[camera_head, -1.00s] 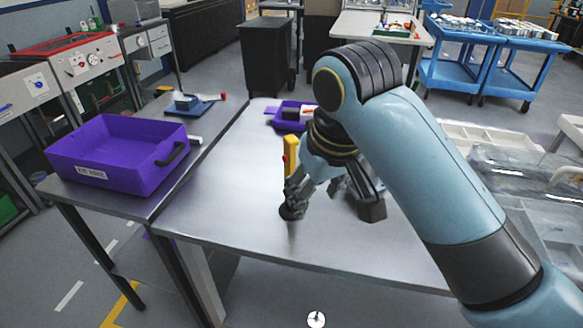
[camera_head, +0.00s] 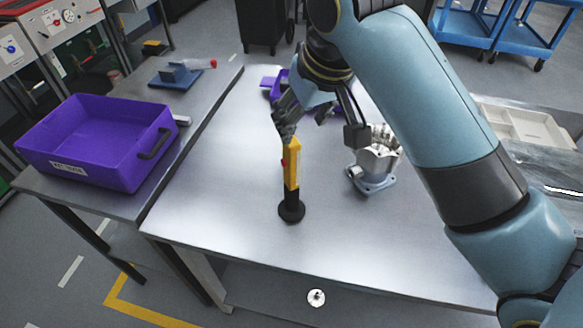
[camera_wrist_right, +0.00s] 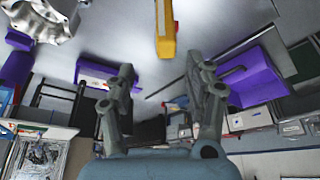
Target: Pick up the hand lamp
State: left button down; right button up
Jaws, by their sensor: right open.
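The hand lamp (camera_head: 292,168) is yellow with a red spot on its side and a round black base. It stands upright on the metal table (camera_head: 225,215). My right gripper (camera_head: 303,117) is open and empty near the lamp's upper end, and its left finger appears close to the lamp's top. In the right wrist view the yellow lamp body (camera_wrist_right: 165,40) lies just beyond the gap between the spread fingertips (camera_wrist_right: 160,68). I cannot tell whether a finger touches it. My left gripper is not in view.
A machined metal housing (camera_head: 376,165) stands right of the lamp. A purple tray (camera_head: 270,93) lies behind my gripper. A large purple bin (camera_head: 95,165) and a blue fixture (camera_head: 176,76) sit on the left bench. The table front around the lamp is clear.

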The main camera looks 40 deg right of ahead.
aim_at(293, 141)
jog(key=shift+x, duration=0.9)
jog(key=x, duration=0.2)
jog(key=a+p+x, duration=0.1)
jog(key=x, duration=0.1)
jog(key=shift+f, duration=0.25)
jog(key=shift+w+d+f, duration=0.1)
jog(key=shift+w+f, duration=0.1)
jog(key=shift+f, duration=0.25)
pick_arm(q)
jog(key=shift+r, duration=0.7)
pick_arm(e)
jog(key=c, duration=0.5)
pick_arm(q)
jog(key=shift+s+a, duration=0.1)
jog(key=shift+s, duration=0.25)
pick_arm(e)
grip_shut()
